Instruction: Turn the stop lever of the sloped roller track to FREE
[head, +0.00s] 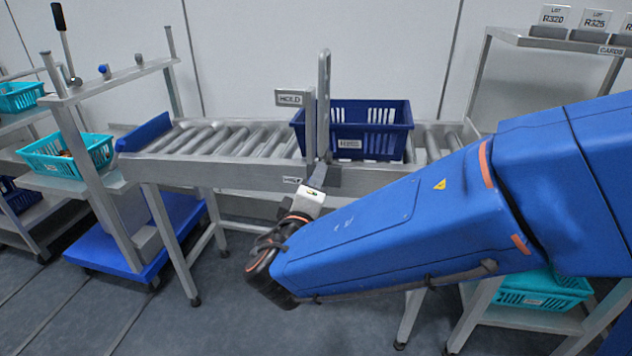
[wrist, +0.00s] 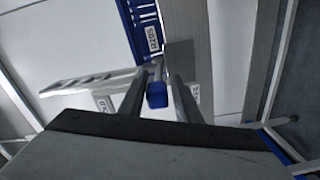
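The sloped roller track (head: 235,172) runs across the head view. An upright metal stop (head: 323,95) stands at the left end of a dark blue crate (head: 376,146) on the rollers, by a plate reading HOLD (head: 289,97). My gripper (head: 318,177) is at the track's front rail, below that stop. In the wrist view a blue knob (wrist: 157,95), apparently the stop lever's handle, lies between the two fingers of my gripper (wrist: 158,80). Narrow gaps seem to show on both sides, so the fingers look open around it. The lever is mostly hidden in the head view.
A blue end plate (head: 145,132) closes the track's left end. A card shelf (head: 560,42) stands at the back right. Floor in front is open.

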